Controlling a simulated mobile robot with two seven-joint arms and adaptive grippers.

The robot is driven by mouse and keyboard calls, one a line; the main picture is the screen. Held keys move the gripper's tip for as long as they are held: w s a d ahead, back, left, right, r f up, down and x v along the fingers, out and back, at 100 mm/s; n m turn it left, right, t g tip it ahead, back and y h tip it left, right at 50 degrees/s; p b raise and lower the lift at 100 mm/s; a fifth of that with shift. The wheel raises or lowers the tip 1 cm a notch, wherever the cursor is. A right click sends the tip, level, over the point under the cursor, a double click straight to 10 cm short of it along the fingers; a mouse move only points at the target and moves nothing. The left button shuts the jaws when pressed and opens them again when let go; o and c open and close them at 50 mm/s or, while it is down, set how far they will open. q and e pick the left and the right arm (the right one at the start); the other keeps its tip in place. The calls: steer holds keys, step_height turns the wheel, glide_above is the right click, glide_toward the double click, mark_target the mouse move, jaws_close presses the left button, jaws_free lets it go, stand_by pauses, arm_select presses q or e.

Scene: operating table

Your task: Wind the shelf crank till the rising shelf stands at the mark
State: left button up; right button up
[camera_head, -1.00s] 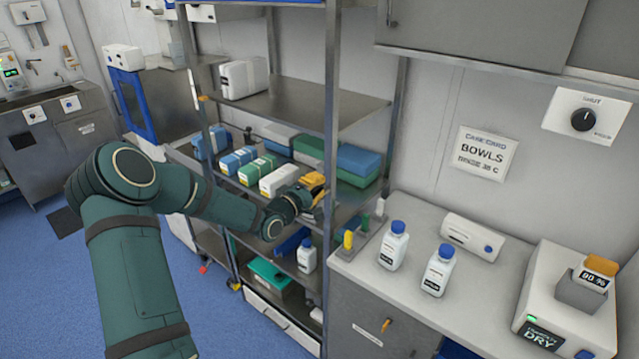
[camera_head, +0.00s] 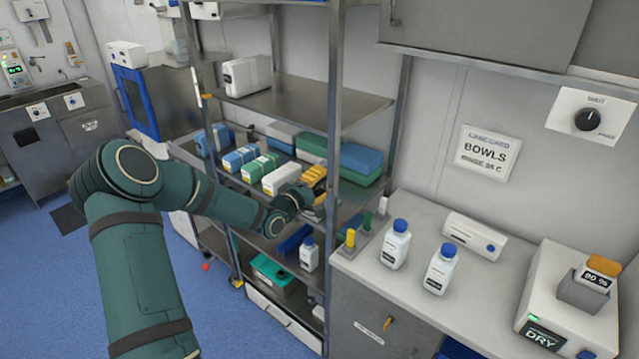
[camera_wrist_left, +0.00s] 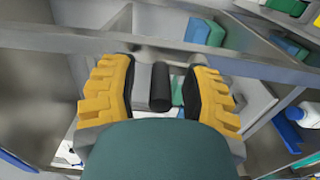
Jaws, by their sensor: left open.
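My left gripper (camera_head: 314,182) is at the front right upright of the metal shelf rack, in front of the middle shelf (camera_head: 345,198). In the left wrist view its yellow fingers (camera_wrist_left: 163,92) are open, one on each side of a black cylindrical grip (camera_wrist_left: 160,88), which looks like the crank handle. Gaps show between the grip and both fingers. In the head view the gripper hides the crank. I cannot tell which shelf is the rising one, and I cannot make out a mark. My right gripper is not in view.
Several boxes, including a blue-green one (camera_head: 360,160), stand on the middle shelf. A white box (camera_head: 247,76) is on the shelf above. To the right, a counter (camera_head: 370,272) holds two blue-capped bottles (camera_head: 395,245) (camera_head: 440,269) close to the rack.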

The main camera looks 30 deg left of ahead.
arm_select(q)
steer(key=s, duration=1.2)
steer(key=shift+a, duration=0.45)
